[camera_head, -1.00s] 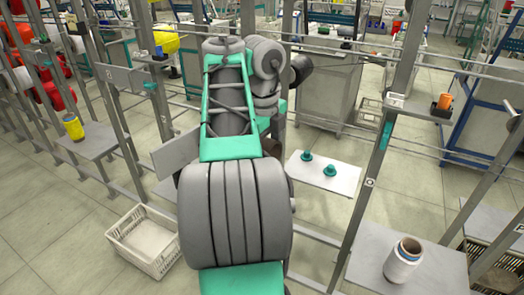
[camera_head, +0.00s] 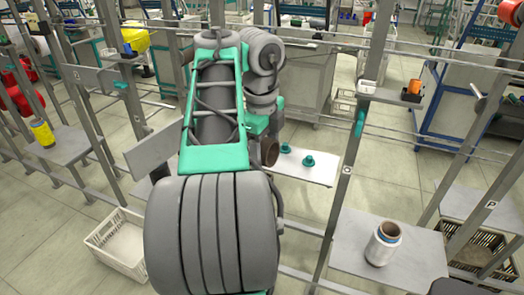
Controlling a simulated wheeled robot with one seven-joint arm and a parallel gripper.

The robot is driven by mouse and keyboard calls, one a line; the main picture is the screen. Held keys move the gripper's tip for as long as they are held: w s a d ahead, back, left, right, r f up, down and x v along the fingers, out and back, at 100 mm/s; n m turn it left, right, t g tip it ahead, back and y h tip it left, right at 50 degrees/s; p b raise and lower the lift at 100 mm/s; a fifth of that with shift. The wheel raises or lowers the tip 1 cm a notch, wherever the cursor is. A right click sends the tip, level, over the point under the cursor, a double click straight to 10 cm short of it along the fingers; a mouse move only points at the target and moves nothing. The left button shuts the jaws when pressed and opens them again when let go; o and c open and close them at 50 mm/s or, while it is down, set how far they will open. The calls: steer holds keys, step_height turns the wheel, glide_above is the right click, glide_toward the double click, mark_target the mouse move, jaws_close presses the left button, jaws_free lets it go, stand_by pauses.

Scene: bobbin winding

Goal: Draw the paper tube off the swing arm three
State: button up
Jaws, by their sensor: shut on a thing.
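My large arm, green and grey, fills the middle of the view and hides most of what lies behind it. The open round end of a brown paper tube (camera_head: 269,152) shows just right of my arm. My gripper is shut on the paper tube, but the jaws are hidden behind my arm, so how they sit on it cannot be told. I cannot pick out swing arm three or tell whether the tube still touches it.
Two green cones stand on a white board (camera_head: 325,172). A white spool with blue bands (camera_head: 383,243) stands on the right table (camera_head: 350,238). A yellow spool (camera_head: 42,133) is on the left table. A white crate (camera_head: 118,243) is on the floor. Upright posts and rails surround me.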

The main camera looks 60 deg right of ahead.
steer(key=s, duration=0.8)
steer(key=shift+a+r, duration=0.3)
steer(key=shift+r, duration=0.05)
